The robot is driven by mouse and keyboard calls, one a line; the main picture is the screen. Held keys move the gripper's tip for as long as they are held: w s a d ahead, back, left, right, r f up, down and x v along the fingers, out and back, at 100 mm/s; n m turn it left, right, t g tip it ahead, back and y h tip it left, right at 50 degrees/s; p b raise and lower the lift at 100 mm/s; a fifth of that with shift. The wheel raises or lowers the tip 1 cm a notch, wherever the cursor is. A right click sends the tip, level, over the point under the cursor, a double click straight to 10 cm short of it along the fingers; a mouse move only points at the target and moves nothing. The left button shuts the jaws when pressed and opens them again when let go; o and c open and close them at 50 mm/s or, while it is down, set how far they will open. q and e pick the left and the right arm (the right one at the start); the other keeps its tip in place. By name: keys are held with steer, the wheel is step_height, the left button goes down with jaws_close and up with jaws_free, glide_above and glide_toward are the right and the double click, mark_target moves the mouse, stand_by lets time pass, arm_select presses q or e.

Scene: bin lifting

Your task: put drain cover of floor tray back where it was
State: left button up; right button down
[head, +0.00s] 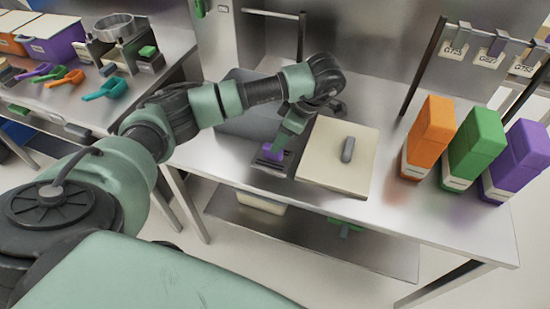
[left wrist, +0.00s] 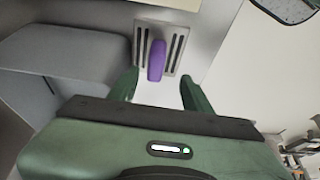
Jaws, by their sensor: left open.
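The drain cover is a small metal plate with dark slots and an upright purple handle. In the head view the slotted plate (head: 268,165) lies on the steel table, left of a beige board. In the left wrist view the plate (left wrist: 142,62) and its purple handle (left wrist: 156,60) are at the top centre. My left gripper (left wrist: 160,86) is open, its fingers apart on either side and just short of the handle, not closed on it. In the head view the left gripper (head: 279,147) is over the handle and partly hides it. My right gripper is not in view.
The beige board (head: 325,165) with a grey handle lies right of the plate. A grey basin-like box (head: 240,118) stands behind left. Orange (head: 432,125), green (head: 480,145) and purple (head: 520,155) containers stand at the right. Scoops lie on the left bench (head: 130,105).

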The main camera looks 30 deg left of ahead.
arm_select(q)
steer(key=x, duration=0.2)
steer(key=p+x, duration=0.1)
steer(key=x, duration=0.4)
steer(key=shift+w+a+f, duration=0.2)
steer(key=shift+w+f, duration=0.1)
steer(key=shift+w, duration=0.05)
jaws_close()
